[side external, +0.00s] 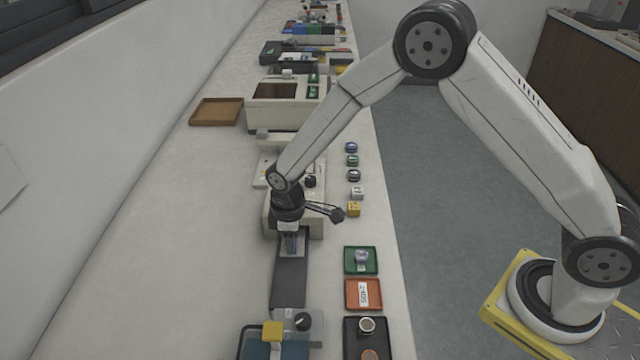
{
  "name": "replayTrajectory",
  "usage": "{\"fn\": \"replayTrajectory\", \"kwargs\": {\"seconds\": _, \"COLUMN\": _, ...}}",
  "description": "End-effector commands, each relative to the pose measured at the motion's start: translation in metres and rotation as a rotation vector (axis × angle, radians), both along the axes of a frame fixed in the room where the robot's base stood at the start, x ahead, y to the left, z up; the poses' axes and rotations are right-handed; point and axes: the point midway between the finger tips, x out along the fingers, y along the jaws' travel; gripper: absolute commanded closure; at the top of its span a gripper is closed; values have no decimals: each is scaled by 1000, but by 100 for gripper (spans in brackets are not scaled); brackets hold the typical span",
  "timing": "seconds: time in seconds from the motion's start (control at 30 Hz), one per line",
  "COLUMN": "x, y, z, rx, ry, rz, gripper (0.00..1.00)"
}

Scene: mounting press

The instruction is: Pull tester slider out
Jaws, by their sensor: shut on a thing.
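The pale tester (271,219) stands on the bench, partly hidden behind my wrist. A dark flat strip (290,283) runs from its front toward the camera, and a small light grey piece, seemingly the slider (299,246), is at the strip's far end near the tester. My gripper (291,248) points down at this grey piece and is shut on it. The fingers cover part of it, so the exact grip is hard to see.
A green tray (375,267) with a small part, an orange tray (350,301) and a dark tray (350,349) line the right edge. A grey device with a yellow block (273,331) and black knob stands in front. Small coloured pieces (354,209) lie right of the tester. The bench's left side is clear.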

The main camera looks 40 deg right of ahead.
Motion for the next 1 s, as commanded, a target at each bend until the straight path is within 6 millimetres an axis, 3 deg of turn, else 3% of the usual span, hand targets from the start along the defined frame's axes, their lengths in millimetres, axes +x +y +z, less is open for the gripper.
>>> {"fn": "replayTrajectory", "kwargs": {"seconds": 0.63, "x": -2, "y": 2, "z": 1, "rx": -1, "ry": -1, "rz": 2, "gripper": 100}}
{"fn": "replayTrajectory", "kwargs": {"seconds": 1.0, "x": -45, "y": 46, "z": 0, "rx": -1, "ry": 3, "rz": 6, "gripper": 100}}
